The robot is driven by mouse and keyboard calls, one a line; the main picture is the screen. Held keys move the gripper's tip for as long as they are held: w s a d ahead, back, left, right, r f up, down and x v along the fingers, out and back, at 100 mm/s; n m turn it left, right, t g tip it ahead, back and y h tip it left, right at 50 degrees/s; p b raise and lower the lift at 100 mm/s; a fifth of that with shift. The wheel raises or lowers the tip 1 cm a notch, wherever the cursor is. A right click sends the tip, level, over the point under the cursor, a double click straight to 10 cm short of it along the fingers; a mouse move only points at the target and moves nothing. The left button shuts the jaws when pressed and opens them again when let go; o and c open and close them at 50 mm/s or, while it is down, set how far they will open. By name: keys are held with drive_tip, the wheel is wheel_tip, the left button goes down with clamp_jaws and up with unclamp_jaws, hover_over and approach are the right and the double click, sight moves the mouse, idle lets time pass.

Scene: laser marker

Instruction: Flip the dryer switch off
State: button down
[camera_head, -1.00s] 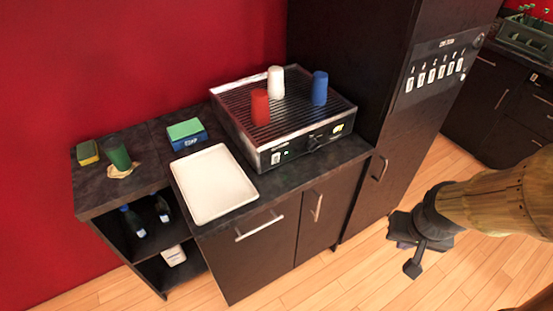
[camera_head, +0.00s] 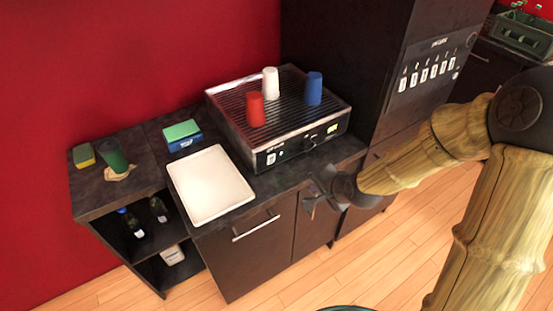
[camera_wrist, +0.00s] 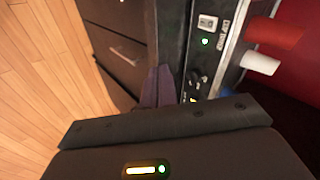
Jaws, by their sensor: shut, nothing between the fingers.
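The dryer (camera_head: 233,131) is a metal box with a slatted top on the counter. Its front panel has a small white switch (camera_head: 271,159) at the left end, a dark knob (camera_head: 308,143) and a lit yellow-green display (camera_head: 331,129). In the wrist view the switch (camera_wrist: 207,22) shows near the top, with a lit green light beside it; its exact position is too small to tell. My gripper (camera_head: 312,203) is shut and empty, in front of the counter's cabinet doors and below the panel. Its dark fingers (camera_wrist: 158,88) show in the wrist view, apart from the switch.
Red (camera_head: 254,109), white (camera_head: 270,82) and blue (camera_head: 314,89) cups stand upside down on the dryer. A white tray (camera_head: 210,186) lies to its left, with a blue-green box (camera_head: 183,136) behind it. A tall dark cabinet (camera_head: 395,100) rises on the right.

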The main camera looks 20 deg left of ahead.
sight(271, 160)
drive_tip(key=a, duration=0.1)
drive_tip(key=a+r+m+y, duration=0.1)
drive_tip(key=a, duration=0.1)
drive_tip(key=w+a+m+y, duration=0.1)
drive_tip(key=shift+a+r, duration=0.35)
drive_tip(key=shift+w, duration=0.1)
drive_tip(key=p+x, duration=0.1)
drive_tip(key=x, duration=0.8)
drive_tip(key=shift+w+a+f+p, duration=0.15)
drive_tip(key=shift+p, duration=0.15)
drive_tip(key=w+a+p, duration=0.1)
drive_tip(key=w+a, duration=0.1)
drive_tip(key=shift+w+a+r+t, duration=0.15)
drive_tip(key=shift+a+r+t, duration=0.1)
drive_tip(key=shift+t, duration=0.05)
drive_tip(key=shift+w+a+p, duration=0.3)
